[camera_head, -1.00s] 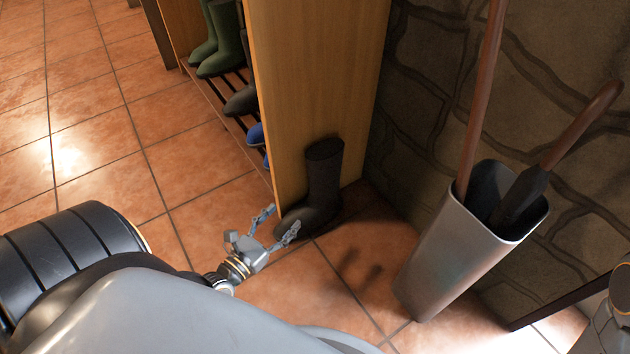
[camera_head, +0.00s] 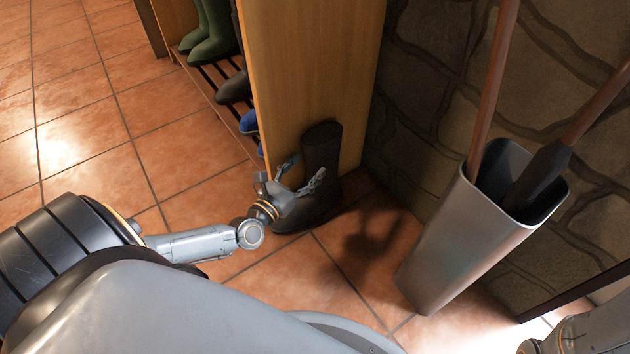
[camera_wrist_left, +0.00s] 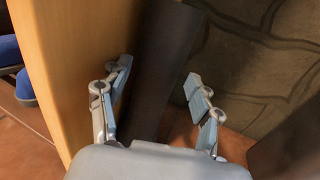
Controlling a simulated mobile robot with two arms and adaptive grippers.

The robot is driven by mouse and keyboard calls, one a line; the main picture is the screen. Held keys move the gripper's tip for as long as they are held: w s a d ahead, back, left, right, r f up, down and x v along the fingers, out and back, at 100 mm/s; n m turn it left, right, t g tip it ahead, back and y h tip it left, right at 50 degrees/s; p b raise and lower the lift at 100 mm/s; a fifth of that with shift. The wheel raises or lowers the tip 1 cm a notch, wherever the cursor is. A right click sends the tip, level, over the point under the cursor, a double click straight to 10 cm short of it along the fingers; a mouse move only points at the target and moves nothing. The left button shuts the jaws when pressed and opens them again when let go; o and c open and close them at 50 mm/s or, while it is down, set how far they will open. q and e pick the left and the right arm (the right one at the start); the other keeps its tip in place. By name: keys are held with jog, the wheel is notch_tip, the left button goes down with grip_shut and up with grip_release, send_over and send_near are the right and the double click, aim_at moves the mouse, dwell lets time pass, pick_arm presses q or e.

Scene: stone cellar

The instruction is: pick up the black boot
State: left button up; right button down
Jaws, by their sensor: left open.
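The black boot (camera_head: 321,152) stands upright on the tiled floor, beside the end panel of the wooden shelf and in front of the stone wall. My left gripper (camera_head: 303,172) is open at the boot, over its foot and in front of its shaft. In the left wrist view the boot's dark shaft (camera_wrist_left: 165,65) rises between the two spread fingers of the left gripper (camera_wrist_left: 158,85). I cannot tell whether either finger touches it. The gripper hides part of the boot's foot in the head view. My right gripper is not clearly seen.
The wooden panel (camera_head: 300,70) stands close on the boot's left. A metal umbrella stand (camera_head: 460,240) with long handles stands to the right. Green boots (camera_head: 210,35) and other footwear sit on the rack at upper left. Open tiled floor (camera_head: 90,120) lies at left.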

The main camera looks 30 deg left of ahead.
pick_arm(q)
jog(key=shift+w, duration=0.95)
jog(key=shift+c, duration=0.4)
jog(key=c, duration=1.1)
jog(key=shift+r, duration=0.1)
grip_shut()
jog(key=shift+d+r, duration=0.1)
jog(key=shift+d, duration=0.05)
